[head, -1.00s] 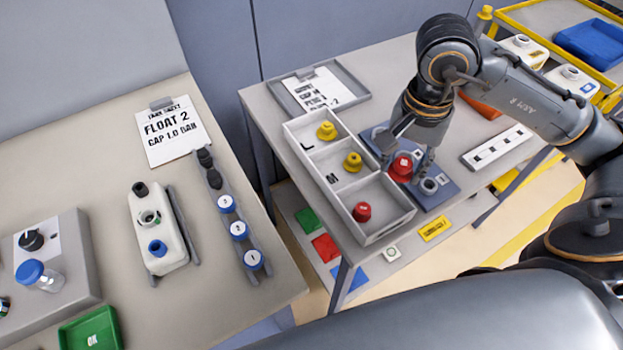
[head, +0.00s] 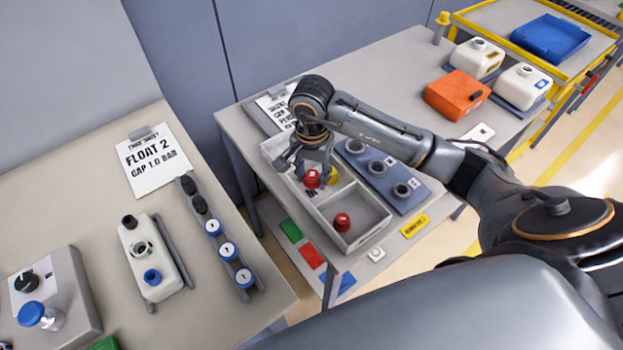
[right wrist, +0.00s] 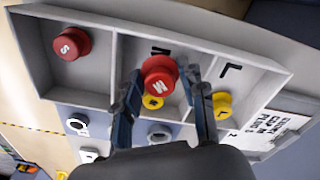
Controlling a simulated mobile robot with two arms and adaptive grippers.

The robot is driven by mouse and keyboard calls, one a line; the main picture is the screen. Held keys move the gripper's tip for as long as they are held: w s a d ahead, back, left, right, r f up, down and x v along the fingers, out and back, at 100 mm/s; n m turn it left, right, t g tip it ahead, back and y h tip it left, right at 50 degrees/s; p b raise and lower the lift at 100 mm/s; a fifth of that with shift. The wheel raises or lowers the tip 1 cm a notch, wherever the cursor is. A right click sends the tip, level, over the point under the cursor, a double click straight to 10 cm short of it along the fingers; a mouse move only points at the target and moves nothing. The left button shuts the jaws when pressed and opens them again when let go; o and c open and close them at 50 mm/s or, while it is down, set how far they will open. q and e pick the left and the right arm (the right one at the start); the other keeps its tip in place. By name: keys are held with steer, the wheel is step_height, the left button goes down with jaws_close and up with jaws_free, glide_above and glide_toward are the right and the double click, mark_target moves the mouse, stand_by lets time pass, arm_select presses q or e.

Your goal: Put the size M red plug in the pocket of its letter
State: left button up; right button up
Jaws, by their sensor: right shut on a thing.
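A red plug marked M (head: 312,179) is held by my right gripper (head: 311,172) above the grey tray (head: 355,241). In the right wrist view the red M plug (right wrist: 159,76) sits between the two fingertips, over the middle pocket, whose printed letter is partly hidden. A yellow plug (right wrist: 152,101) lies in that pocket, partly hidden below the held plug. The L pocket holds another yellow plug (right wrist: 222,104). A red plug marked S (right wrist: 70,43) stands in the end pocket, and also shows in the head view (head: 342,222). My left gripper is not in view.
A blue-grey block with several round sockets (head: 401,191) lies along the tray's far right side. Orange (head: 455,95) and white containers (head: 523,86) stand further right. A sheet holder (head: 268,118) is behind the tray. The left table holds a white bottle (head: 150,262) and blue caps.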

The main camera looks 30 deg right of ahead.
mark_target(311, 184)
step_height(311, 184, down, 2)
steer(key=shift+a+f+p, duration=0.15)
steer(key=shift+p, duration=0.6)
steer(key=shift+f, duration=0.5)
steer(key=shift+w+f, duration=0.1)
steer(key=shift+f, duration=0.05)
steer(key=o, duration=0.5)
